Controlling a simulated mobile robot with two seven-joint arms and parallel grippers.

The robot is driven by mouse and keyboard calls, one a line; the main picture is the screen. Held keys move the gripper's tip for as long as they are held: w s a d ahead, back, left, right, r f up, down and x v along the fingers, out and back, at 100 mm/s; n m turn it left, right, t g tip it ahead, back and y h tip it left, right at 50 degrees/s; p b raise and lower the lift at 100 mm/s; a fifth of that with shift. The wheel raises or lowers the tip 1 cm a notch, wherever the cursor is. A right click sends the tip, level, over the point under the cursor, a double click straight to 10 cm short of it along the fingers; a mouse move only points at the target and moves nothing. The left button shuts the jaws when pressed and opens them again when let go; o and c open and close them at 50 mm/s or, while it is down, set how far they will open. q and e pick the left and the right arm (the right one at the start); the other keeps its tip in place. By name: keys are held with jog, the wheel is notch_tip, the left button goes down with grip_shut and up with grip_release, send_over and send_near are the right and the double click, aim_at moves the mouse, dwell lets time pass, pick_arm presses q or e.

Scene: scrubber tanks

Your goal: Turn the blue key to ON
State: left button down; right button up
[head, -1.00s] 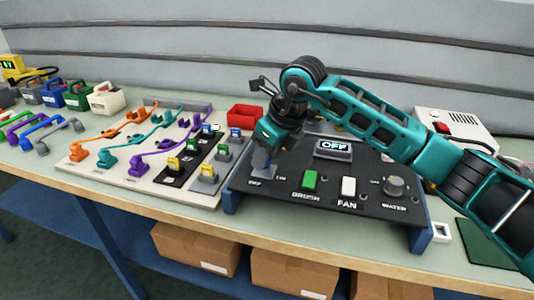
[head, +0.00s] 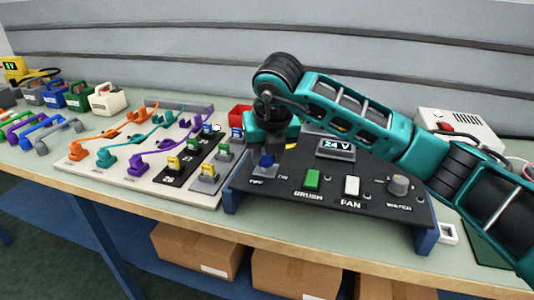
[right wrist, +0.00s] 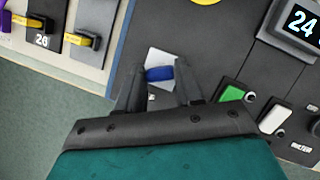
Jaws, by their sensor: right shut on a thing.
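The blue key (head: 267,160) sits at the left end of the black control panel (head: 330,200), on a light plate between the OFF and ON labels. My right gripper (head: 266,152) reaches down over it. In the right wrist view the blue key (right wrist: 160,73) lies between the two dark fingertips (right wrist: 160,74), and the gripper is shut on it. The display (head: 336,145) on the panel reads 24 V; part of it also shows in the right wrist view (right wrist: 299,24). My left gripper is not in view.
The panel also bears a green BRUSH switch (head: 312,179), a white FAN switch (head: 351,187) and a WATER knob (head: 399,185). A board (head: 110,172) with coloured cables and blocks stands left.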

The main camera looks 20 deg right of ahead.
dwell(0.4)
jog(key=o, duration=1)
jog(key=shift+o, duration=0.2)
jog(key=v, duration=1.3)
